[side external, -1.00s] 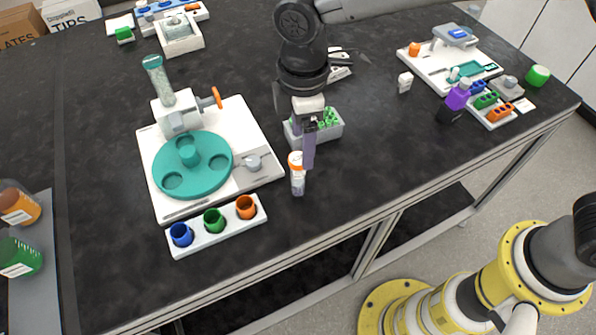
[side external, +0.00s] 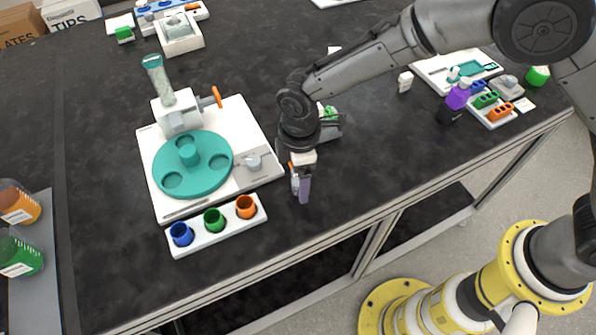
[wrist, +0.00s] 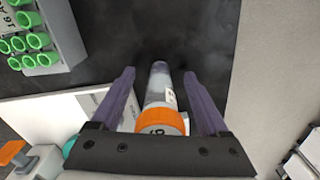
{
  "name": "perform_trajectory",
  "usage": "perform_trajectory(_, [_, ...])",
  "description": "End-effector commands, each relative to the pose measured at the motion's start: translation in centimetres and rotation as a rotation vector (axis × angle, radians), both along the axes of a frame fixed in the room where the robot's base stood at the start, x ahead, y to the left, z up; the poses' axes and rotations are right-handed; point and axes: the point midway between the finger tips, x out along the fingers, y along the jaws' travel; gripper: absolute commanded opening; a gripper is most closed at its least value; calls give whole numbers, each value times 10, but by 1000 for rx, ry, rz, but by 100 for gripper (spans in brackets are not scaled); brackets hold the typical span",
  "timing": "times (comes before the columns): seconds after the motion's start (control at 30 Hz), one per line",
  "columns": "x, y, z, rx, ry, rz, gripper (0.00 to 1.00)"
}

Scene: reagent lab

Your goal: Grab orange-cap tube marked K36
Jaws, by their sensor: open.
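The orange-cap tube (wrist: 163,118) stands between the two purple fingers of my gripper (wrist: 160,100) in the wrist view, with a gap on each side. Its cap carries a dark marking that I cannot read in full. In the side external view the tube (side external: 294,181) is mostly hidden behind my gripper (side external: 302,185), with a little of it showing at the left. My gripper is open, its fingers pointing down around the tube near the front edge of the table.
A rack of green-cap tubes (wrist: 40,40) is close by. A white board with a teal turntable (side external: 213,185) lies to the left. A white holder with blue, green and orange cups (side external: 228,229) stands in front of it. The table's front edge (side external: 345,230) is near.

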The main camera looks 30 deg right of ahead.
Motion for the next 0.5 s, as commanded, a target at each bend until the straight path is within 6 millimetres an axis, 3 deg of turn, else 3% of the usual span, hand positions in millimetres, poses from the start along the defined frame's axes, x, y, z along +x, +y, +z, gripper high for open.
perform_trajectory(0.27, [0, 0, -4, -1, 0, 0, 78])
perform_trajectory(0.5, [0, 0, -4, 0, 0, 0, 37])
